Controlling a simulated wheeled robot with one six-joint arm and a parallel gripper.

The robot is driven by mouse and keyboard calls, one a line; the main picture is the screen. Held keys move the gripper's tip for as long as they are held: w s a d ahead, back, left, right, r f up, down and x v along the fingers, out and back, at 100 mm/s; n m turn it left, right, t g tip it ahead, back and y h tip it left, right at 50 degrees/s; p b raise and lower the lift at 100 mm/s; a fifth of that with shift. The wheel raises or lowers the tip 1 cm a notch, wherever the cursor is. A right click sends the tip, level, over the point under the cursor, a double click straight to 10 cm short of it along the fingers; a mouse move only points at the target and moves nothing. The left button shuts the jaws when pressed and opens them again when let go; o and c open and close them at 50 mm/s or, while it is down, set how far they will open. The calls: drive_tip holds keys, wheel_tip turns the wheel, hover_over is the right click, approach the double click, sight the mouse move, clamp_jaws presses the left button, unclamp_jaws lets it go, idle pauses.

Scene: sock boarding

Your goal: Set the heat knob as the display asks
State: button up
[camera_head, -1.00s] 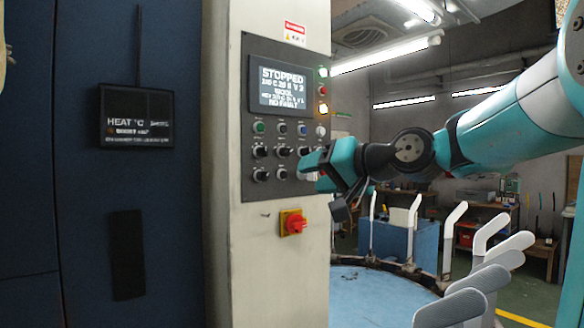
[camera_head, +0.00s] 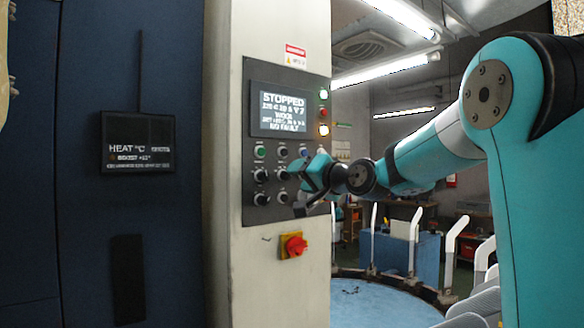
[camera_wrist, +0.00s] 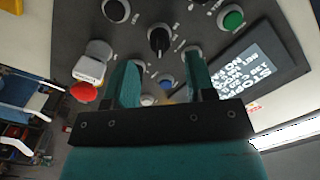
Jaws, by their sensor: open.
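The control panel (camera_head: 291,215) stands upright on a pale column. Its display (camera_head: 279,110) reads STOPPED, with WOOL and NO FAULT below; the setting line is too blurred to read. Dark knobs, such as this knob (camera_head: 260,175), sit under the display; I cannot tell which is the heat knob. My gripper (camera_head: 306,178) is at the panel's right side and hides part of it. In the wrist view my gripper (camera_wrist: 162,72) is open, with nothing gripped.
A heat readout (camera_head: 137,143) hangs on the dark blue cabinet at left. A red button (camera_wrist: 83,92) shows beside the fingers in the wrist view. White sock forms (camera_head: 413,240) stand over the blue round table.

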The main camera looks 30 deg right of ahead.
drive_tip(key=w, duration=0.2)
drive_tip(key=w+p, duration=0.1)
drive_tip(key=w, duration=0.1)
drive_tip(key=shift+a, duration=0.2)
drive_tip(key=c, duration=0.9)
